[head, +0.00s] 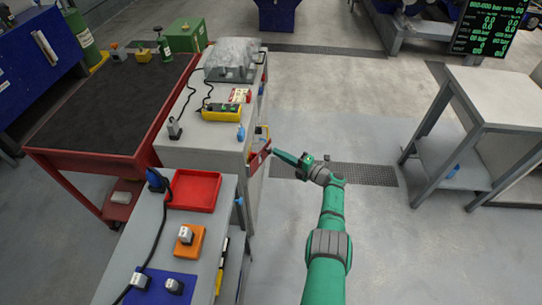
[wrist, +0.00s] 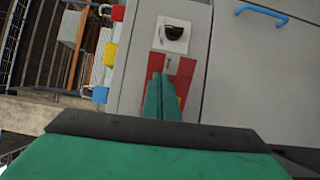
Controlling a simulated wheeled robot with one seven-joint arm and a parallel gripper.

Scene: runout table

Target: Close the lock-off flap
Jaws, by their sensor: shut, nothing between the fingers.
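The lock-off flap appears to be the red plate (head: 259,157) on the aisle side of the grey cabinet (head: 205,150). In the head view it seems to stand out at an angle from that side. In the wrist view a red panel (wrist: 185,72) lies behind my fingers, below a black rotary knob (wrist: 174,33) on a pale plate. My gripper (head: 276,152) is shut and empty, its tips close to the red plate. In the wrist view the closed fingers (wrist: 160,78) cover part of the red panel. I cannot tell whether they touch it.
Red, yellow (wrist: 110,54) and blue (wrist: 100,94) padlocks hang left of the panel in the wrist view. A blue handle (wrist: 262,13) is at upper right. A grey bench (head: 500,95) stands right, with open floor (head: 400,245) between.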

